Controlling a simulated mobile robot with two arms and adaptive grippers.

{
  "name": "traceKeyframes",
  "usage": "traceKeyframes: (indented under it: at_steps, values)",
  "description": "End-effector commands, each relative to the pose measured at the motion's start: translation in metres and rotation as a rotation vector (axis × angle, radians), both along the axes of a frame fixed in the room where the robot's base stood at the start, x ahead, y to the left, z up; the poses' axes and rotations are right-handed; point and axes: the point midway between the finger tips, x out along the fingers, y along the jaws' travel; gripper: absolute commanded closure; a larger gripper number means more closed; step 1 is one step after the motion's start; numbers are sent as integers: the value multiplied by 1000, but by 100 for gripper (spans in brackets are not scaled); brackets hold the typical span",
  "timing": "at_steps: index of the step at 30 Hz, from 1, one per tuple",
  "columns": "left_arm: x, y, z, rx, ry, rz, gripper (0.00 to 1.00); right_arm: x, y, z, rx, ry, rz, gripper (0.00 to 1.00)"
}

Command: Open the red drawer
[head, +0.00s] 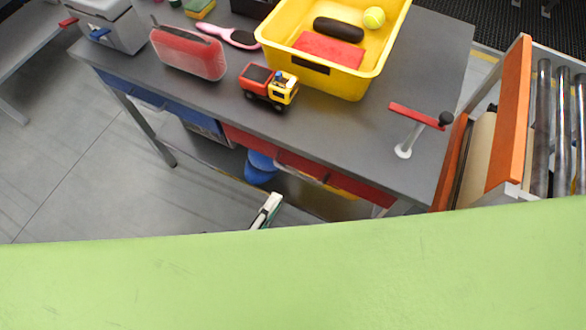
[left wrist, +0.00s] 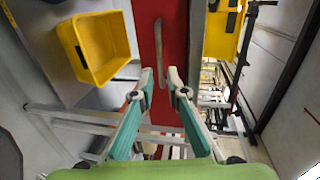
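The red drawer (head: 297,163) sits under the front edge of the grey table. In the left wrist view its red front (left wrist: 172,110) runs top to bottom through the middle, with a long grey handle (left wrist: 158,45) on it. My left gripper (head: 272,203) shows only by its tip in the head view, below the drawer front. In the left wrist view its two teal fingers (left wrist: 160,78) are apart, with the lower end of the handle seen between the fingertips. I cannot tell whether they touch it. Nothing is held. My right gripper is not in view.
The grey tabletop (head: 335,130) carries a yellow crate (head: 365,82), a toy truck (head: 268,86), a red speaker (head: 188,52) and a hammer-like tool (head: 415,125). A blue drawer (head: 185,112) is left of the red one. A roller conveyor (head: 560,120) stands at the right.

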Motion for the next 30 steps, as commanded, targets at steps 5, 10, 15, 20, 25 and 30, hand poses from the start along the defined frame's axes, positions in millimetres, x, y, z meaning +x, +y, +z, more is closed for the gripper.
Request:
traceKeyframes:
  at_steps: [5,10,15,20,25,30]
  values:
    - [33,-19,-4,-3,-3,1,86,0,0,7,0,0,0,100]
    - [63,-37,-13,-4,0,3,86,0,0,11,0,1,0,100]
    - [85,-51,-20,-4,2,3,86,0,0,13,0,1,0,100]
    - [96,-58,-23,-2,2,2,86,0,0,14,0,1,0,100]
    - [98,-60,-24,-2,4,2,86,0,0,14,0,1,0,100]
    - [98,-60,-24,-2,4,2,86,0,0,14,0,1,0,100]
